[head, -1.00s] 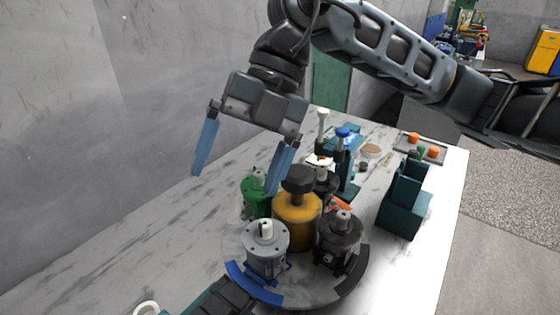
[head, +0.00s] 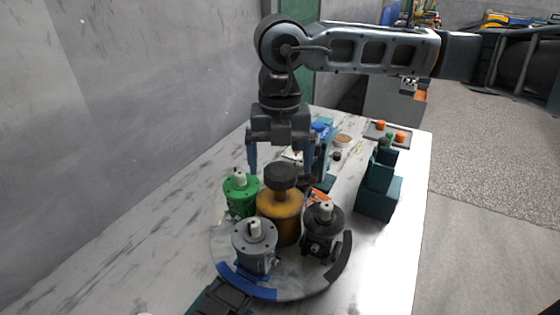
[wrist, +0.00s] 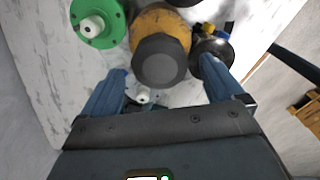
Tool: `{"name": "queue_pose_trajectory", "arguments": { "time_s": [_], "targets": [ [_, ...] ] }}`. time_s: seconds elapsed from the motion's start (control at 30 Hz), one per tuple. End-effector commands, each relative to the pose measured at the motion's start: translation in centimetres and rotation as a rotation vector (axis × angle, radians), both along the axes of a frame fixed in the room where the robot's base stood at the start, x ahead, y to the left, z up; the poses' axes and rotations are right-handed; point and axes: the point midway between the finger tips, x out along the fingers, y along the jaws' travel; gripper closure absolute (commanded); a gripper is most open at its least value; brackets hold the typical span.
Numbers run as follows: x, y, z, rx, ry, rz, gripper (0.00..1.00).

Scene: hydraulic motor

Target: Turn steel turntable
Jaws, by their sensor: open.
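The steel turntable (head: 293,284) is a round disc on the table, with a blue and a dark segment along its front rim. At its middle stands a yellow hub (head: 280,222) with a dark knob (head: 281,177). Around the hub stand a green motor (head: 240,195), a light grey motor (head: 254,249) and a dark motor (head: 321,232). Another motor behind the hub is mostly hidden. My gripper (head: 280,168) is open, pointing down above the hub's far side. In the wrist view, the knob (wrist: 160,60) appears between its blue fingers (wrist: 163,72), with nothing visibly gripped.
A teal block-shaped fixture (head: 378,192) stands to the right of the turntable. A tray with orange and green pieces (head: 374,133) lies at the back right. A black item (head: 222,298) lies at the turntable's front left. The table's left side is clear.

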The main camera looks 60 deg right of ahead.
Motion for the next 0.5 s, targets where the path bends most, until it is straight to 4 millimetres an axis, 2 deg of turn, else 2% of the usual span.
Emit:
{"name": "queue_pose_trajectory", "arguments": {
  "time_s": [0.17, 0.4, 0.5],
  "targets": [
    [-0.02, 0.03, -0.99, 0.000, 0.000, 0.001, 0.05],
    [-0.01, 0.04, -1.10, 0.000, 0.000, 0.001, 0.05],
    [-0.01, 0.04, -1.09, 0.001, -0.001, 0.001, 0.14]
  ]
}}
